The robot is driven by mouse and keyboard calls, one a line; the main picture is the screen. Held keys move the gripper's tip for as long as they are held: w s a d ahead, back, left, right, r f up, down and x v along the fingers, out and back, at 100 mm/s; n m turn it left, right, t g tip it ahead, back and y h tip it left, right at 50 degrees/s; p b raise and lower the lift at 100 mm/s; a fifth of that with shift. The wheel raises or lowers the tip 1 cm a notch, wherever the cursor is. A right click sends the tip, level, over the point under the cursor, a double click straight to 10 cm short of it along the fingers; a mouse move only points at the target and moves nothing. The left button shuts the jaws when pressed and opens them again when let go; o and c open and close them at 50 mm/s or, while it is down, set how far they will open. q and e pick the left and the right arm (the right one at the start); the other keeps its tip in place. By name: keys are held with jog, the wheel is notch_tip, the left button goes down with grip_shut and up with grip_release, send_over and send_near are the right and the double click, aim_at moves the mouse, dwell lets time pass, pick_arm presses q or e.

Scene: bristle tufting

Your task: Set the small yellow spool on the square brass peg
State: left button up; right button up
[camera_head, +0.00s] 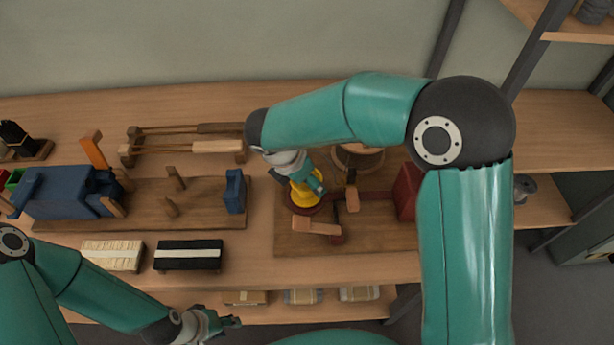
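The small yellow spool (303,196) is at the middle of the bench, above a dark red round base (305,208). My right gripper (300,182) reaches down over the spool from above, with a finger on either side of its upper part. I cannot tell whether the fingers press on it. The square brass peg is not visible; the spool and gripper may hide it. Whether the spool rests on the base or hangs just above it is unclear. My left gripper (232,321) is low at the bench's front, away from the spool, seen edge-on and apparently empty.
A wooden board (290,240) with a dark red block (407,191) and wooden levers lies around the spool. A blue machine (68,193) stands left. Two brushes (113,255) (188,253) lie near the front edge. A round wooden bowl (357,158) is behind the spool.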

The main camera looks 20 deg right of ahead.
jog(key=shift+f, duration=0.3)
dwell(0.6)
jog(key=o, duration=1.2)
jog(key=shift+o, duration=0.2)
jog(key=v, duration=1.1)
jog(key=shift+a+r, duration=0.25)
jog(key=shift+r, duration=0.1)
